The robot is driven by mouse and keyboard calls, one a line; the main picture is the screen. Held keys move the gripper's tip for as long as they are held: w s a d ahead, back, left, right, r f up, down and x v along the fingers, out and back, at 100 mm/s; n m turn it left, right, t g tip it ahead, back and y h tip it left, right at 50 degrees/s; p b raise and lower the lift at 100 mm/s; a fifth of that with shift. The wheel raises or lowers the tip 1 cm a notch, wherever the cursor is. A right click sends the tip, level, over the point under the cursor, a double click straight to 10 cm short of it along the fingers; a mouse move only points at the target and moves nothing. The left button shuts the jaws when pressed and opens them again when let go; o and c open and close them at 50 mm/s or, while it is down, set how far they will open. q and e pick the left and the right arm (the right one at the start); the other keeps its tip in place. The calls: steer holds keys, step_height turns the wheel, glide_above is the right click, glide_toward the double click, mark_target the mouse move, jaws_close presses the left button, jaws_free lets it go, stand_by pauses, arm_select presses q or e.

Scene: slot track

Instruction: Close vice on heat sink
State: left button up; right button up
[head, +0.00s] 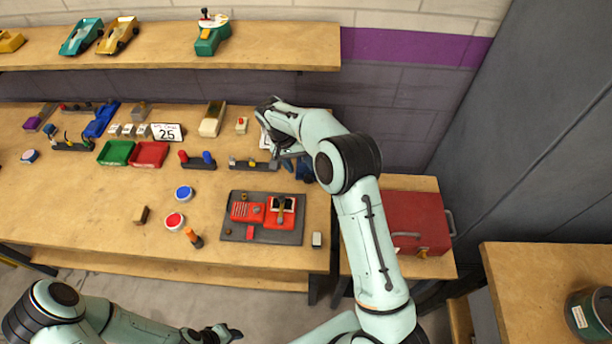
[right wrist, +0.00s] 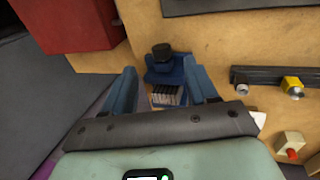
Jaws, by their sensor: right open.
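The blue vice (right wrist: 163,74) with a dark knob stands at the bench's right end. The heat sink (right wrist: 168,97), a finned block, sits at the vice, nearer my palm; whether both jaws touch it is unclear. My right gripper (right wrist: 160,66) is open, its blue fingers apart on either side of the vice. Contact is not clear. In the head view my right arm and gripper largely hide the vice. My left gripper (head: 222,333) is low in the head view, away from the bench; its opening cannot be made out.
A red toolbox (head: 415,222) stands just right of the vice. A dark bar with a yellow knob (head: 253,163) lies left of it. A dark mat (head: 233,230) with red parts lies in front. Several small items crowd the bench's back; its front left is clear.

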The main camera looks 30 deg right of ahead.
mark_target(307, 178)
steer(key=x, duration=0.7)
steer(key=shift+w+d+f, duration=0.1)
steer(key=shift+w+f, duration=0.05)
steer(key=c, duration=1.1)
